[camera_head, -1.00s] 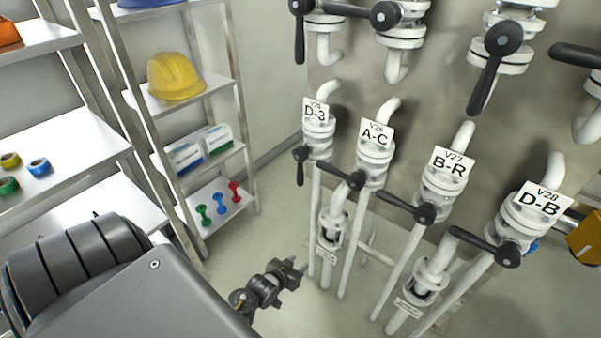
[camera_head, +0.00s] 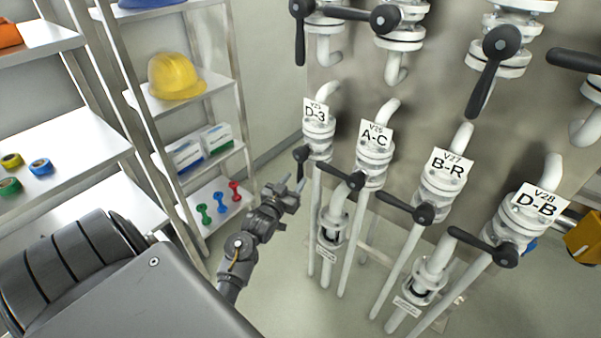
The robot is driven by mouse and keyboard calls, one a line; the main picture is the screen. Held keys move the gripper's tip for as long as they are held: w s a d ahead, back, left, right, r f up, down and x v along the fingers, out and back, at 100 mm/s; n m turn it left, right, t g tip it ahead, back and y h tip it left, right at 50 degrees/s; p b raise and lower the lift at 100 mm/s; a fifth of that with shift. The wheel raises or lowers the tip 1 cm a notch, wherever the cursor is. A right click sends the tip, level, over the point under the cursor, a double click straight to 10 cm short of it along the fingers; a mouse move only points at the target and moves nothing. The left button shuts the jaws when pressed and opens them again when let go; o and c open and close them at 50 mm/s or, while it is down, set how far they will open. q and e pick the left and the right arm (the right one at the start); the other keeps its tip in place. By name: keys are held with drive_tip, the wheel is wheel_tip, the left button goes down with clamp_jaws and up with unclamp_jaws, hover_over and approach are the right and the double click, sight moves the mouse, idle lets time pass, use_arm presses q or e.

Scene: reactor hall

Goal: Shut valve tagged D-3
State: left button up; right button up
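The valve tagged D-3 (camera_head: 317,140) is the leftmost of the lower row, a white flanged body under a white tag. Its dark lever (camera_head: 300,156) has its hub on the valve's left side and hangs downward, roughly along the pipe. My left gripper (camera_head: 292,184) comes up from below left, its tips at the lower end of this lever. Its two fingertips look apart, so it appears open. Whether it touches the lever I cannot tell; the lever's lower end is partly hidden. My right gripper is not in view.
Valve A-C (camera_head: 374,150) stands close to the right, its lever (camera_head: 340,175) reaching left towards D-3. Valves B-R (camera_head: 445,185) and D-B (camera_head: 520,220) follow. More valves hang above. A metal shelf (camera_head: 215,150) with a yellow helmet (camera_head: 175,77) stands at left.

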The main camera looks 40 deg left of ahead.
sight(299, 175)
use_arm(q)
drive_tip(key=shift+x, duration=2.3)
clamp_jaws()
